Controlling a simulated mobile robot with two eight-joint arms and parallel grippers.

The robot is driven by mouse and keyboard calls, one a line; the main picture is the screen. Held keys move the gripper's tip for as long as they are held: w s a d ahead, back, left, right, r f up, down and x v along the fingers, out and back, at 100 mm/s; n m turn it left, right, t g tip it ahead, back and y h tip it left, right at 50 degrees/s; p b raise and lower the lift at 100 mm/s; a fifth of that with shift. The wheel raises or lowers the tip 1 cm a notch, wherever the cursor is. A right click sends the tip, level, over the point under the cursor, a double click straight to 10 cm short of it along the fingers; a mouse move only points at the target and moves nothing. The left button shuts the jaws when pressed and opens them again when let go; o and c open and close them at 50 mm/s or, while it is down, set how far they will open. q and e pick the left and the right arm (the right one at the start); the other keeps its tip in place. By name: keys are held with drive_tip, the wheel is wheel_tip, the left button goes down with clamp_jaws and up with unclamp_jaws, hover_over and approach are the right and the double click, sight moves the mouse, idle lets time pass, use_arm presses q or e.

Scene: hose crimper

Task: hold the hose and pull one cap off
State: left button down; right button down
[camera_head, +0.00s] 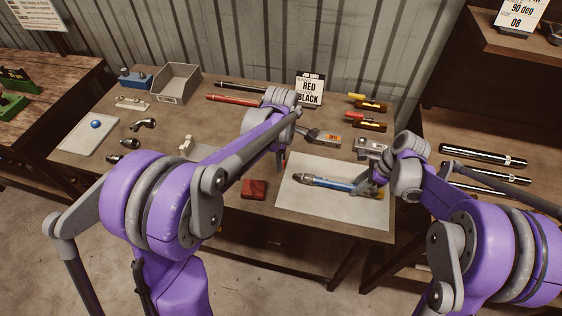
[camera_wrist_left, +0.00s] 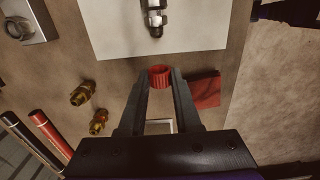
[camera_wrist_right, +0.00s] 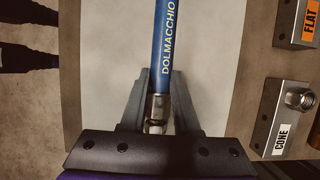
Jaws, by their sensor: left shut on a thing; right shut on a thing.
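A blue hose (camera_head: 335,184) with metal end fittings lies over the white mat (camera_head: 300,206); the right wrist view shows lettering on the hose (camera_wrist_right: 168,45). My right gripper (camera_head: 368,185) is shut on the hose at its metal fitting (camera_wrist_right: 158,104). My left gripper (camera_wrist_left: 160,78) is shut on a red ribbed cap (camera_wrist_left: 160,74). The cap is apart from the hose, off the mat's edge. The hose's bare metal end fitting (camera_wrist_left: 154,18) shows over the mat in the left wrist view. A cap on the hose's other end is hidden from clear view.
A dark red block or cloth (camera_head: 254,189) lies left of the mat. Metal blocks labelled CONE (camera_wrist_right: 284,120) and FLAT (camera_wrist_right: 299,20) stand beside the mat. A sign (camera_head: 310,89) reads RED and BLACK. Brass fittings (camera_wrist_left: 82,93) and an open grey bin (camera_head: 178,83) are on the bench.

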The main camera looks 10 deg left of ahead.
drive_tip(key=c, duration=0.6)
unclamp_jaws()
drive_tip(key=shift+o, duration=0.2)
drive_tip(key=v, duration=1.2)
